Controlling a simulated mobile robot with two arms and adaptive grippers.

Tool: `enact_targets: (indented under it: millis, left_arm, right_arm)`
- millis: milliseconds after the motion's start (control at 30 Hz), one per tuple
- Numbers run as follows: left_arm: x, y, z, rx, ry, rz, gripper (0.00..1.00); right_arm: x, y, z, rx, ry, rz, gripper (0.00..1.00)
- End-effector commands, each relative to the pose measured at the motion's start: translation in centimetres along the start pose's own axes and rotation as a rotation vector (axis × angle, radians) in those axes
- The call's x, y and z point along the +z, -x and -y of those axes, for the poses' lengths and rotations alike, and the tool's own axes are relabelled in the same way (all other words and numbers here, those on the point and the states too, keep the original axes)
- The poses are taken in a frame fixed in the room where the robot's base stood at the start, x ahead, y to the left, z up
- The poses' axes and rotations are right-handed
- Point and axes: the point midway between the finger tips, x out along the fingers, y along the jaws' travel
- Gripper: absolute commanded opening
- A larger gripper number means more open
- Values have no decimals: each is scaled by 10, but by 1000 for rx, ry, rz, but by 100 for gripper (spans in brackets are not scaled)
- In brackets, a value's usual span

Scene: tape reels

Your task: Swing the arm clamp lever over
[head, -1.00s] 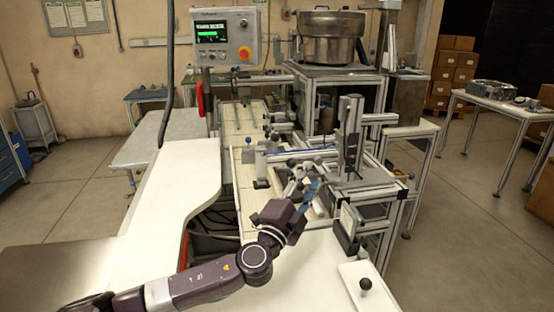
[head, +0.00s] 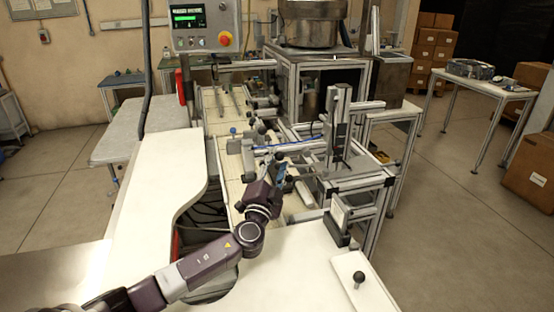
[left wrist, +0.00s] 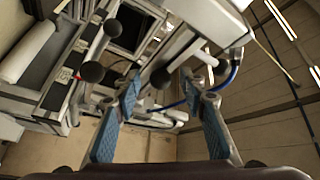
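My left gripper (head: 280,168) reaches over the conveyor beside the aluminium-frame machine in the head view. In the left wrist view its two blue-padded fingers (left wrist: 168,100) are spread apart with nothing between the pads. A dark ball knob (left wrist: 160,78) on a pale arm shows beyond the fingertips, seen through the gap, apparently not touched. More black ball knobs (left wrist: 92,71) stand to its left. Which knob belongs to the arm clamp lever I cannot tell. In the head view the clamp area is small and partly hidden by my gripper. My right gripper is in neither view.
The upright post (head: 340,120) of the machine stands just right of my gripper. A blue hose (left wrist: 232,75) runs near the right finger. A white plate with a black knob (head: 359,278) lies at the front right. The white worktop (head: 150,200) on the left is clear.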

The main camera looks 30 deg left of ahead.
Motion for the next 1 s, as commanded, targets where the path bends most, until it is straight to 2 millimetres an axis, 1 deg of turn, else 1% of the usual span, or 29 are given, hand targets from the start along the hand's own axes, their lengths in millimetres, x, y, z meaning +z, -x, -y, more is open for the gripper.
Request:
enact_targets:
  millis: [300, 467, 633, 1000]
  left_arm:
    - [0, -2, 0, 0, 0, 0, 37]
    - [0, -2, 0, 1, 0, 0, 20]
    - [0, -2, 0, 1, 0, 0, 1]
    - [-1, -5, 0, 3, -5, 1, 0]
  right_arm:
    - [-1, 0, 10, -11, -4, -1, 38]
    - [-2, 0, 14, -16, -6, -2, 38]
    - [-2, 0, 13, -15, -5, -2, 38]
    - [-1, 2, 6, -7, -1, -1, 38]
